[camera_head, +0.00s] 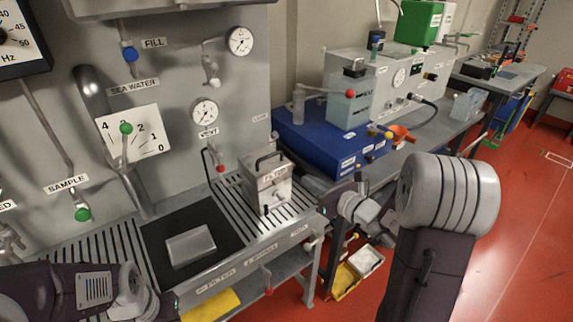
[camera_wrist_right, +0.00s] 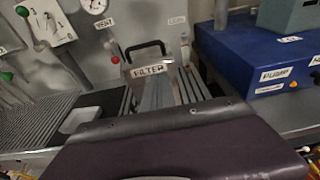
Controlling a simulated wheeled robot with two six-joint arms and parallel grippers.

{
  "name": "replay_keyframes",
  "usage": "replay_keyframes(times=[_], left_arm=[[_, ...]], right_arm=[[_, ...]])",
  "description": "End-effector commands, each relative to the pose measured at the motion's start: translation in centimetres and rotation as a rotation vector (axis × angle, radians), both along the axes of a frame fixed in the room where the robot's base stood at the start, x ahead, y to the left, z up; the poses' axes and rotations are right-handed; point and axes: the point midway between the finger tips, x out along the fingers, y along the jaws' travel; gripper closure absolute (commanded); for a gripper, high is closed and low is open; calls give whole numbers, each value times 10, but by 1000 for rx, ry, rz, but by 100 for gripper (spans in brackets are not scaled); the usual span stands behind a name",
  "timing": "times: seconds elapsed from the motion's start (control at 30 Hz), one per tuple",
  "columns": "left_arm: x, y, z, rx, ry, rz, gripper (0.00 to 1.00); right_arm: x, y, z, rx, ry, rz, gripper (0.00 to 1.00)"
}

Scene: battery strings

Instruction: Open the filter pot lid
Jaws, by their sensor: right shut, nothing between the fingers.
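The filter pot (camera_head: 262,198) is a grey metal box on the slatted bench, right of the black mat. Its lid (camera_head: 272,176) carries a "FILTER" label and a black handle (camera_head: 270,157). The lid looks down on the pot in the head view. The label (camera_wrist_right: 150,70) and handle (camera_wrist_right: 145,47) also show in the right wrist view. My right gripper (camera_head: 326,213) is shut and empty, to the right of the pot and apart from it; its fingers are small and partly hidden. My left gripper (camera_head: 168,301) is at the lower left, its fingers barely visible.
A flat grey block (camera_head: 190,246) lies on the black mat (camera_head: 170,225). A blue case (camera_head: 330,140) stands right of the pot. The wall panel behind has gauges (camera_head: 205,113) and valves. Yellow trays (camera_head: 350,275) sit below the bench.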

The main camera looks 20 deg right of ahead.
Motion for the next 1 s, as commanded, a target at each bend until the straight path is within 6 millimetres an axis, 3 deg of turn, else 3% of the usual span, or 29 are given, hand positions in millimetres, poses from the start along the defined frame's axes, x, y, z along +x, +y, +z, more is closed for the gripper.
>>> replay_keyframes(times=[0.4, 0.5, 0.7, 1.0], left_arm=[[0, 0, 9, 0, 0, 0, 69], [0, 0, 18, 0, 1, 0, 69], [0, 0, 23, 0, 0, 0, 69], [0, 0, 23, 0, 1, 0, 69]], right_arm=[[82, 32, -17, -1, 2, 5, 100], [95, 36, -4, -1, 0, 3, 100], [110, 41, 4, -1, 1, 2, 100], [112, 41, 5, -1, 1, 1, 100]])
